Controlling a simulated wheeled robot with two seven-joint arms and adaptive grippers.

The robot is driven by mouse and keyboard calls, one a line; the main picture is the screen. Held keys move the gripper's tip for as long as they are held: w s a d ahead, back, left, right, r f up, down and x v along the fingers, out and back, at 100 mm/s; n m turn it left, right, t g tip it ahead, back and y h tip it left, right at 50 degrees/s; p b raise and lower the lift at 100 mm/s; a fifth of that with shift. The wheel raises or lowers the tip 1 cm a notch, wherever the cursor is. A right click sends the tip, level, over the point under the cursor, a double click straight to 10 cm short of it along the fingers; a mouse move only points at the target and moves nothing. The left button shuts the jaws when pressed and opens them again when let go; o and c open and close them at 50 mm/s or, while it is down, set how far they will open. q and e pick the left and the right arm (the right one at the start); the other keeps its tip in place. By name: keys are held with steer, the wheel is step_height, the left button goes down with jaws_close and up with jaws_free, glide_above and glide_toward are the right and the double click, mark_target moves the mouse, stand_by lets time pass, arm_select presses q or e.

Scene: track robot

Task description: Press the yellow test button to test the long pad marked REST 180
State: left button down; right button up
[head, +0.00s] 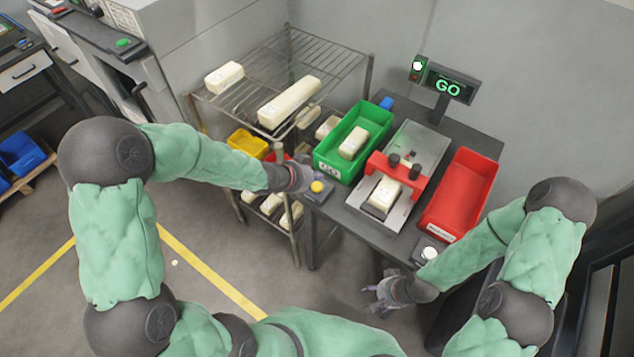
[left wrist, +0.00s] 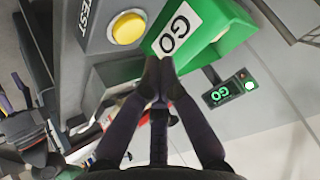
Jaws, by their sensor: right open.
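The yellow test button (head: 317,187) sits on a grey box at the table's front left corner; in the left wrist view the button (left wrist: 127,28) is beside the word TEST. My left gripper (head: 308,180) is just left of the button, and its fingertips (left wrist: 158,68) look shut together with nothing between them, apart from the button. A cream pad (head: 383,194) lies in the test fixture (head: 408,170) under a red bridge; its marking cannot be read. The sign (head: 447,87) shows GO with a lit lamp. My right gripper (head: 376,299) is open and empty, in front of the table.
A green bin (head: 326,170) holding a cream pad stands behind the button. A red bin (head: 465,190) stands right of the fixture. A white button (head: 430,253) is at the table's front right. A wire rack (head: 225,100) with several pads stands left.

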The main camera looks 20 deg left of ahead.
mark_target(315, 187)
arm_select(q)
steer(key=shift+r+p, duration=1.3)
steer(key=shift+r, duration=0.35)
steer(key=shift+f, duration=0.1)
steer(key=shift+s, duration=0.1)
